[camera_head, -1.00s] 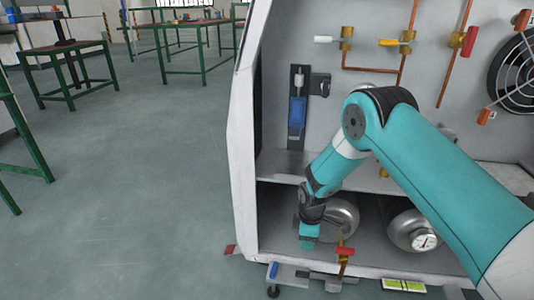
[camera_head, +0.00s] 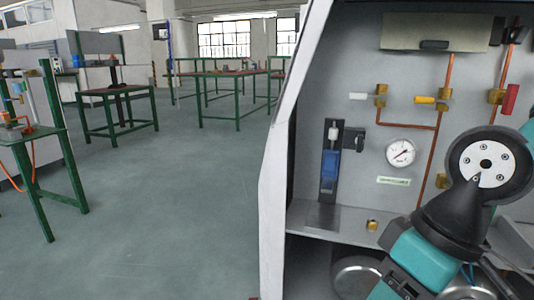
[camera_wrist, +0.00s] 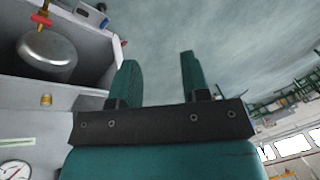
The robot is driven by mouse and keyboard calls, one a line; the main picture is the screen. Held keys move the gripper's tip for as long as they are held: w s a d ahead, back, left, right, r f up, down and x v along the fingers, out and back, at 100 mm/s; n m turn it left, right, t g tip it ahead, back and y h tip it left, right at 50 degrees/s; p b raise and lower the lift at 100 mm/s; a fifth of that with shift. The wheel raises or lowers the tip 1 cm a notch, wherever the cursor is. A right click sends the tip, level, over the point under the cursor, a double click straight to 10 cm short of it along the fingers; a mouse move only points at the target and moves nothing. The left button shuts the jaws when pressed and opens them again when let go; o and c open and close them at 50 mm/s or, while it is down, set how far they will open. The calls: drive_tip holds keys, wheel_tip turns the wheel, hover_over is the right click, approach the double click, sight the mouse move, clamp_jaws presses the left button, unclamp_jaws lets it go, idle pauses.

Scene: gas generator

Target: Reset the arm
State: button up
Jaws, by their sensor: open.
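My arm crosses the lower right of the head view, in front of the gas generator cabinet (camera_head: 277,200). My gripper (camera_wrist: 158,75) shows in the wrist view with its two teal fingers apart and nothing between them. Beyond the fingers is bare grey floor. In the head view my fingertips cannot be made out. The cabinet's back panel (camera_head: 350,60) carries a round gauge (camera_head: 400,152), a blue part on a black bracket (camera_head: 330,163), and copper pipes with a white handle (camera_head: 358,96), a yellow handle (camera_head: 424,99) and a red handle (camera_head: 510,99).
A metal tank (camera_wrist: 47,48) with a red-handled valve (camera_wrist: 42,19) lies in the cabinet's lower bay in the wrist view. Green-framed tables (camera_head: 118,90) stand at the back left. The floor (camera_head: 180,200) left of the cabinet is clear.

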drive_tip(key=s+r+p, duration=0.3)
drive_tip(key=r+p, duration=3.5)
drive_tip(key=shift+s+r+m, duration=0.15)
drive_tip(key=shift+r+m, duration=0.15)
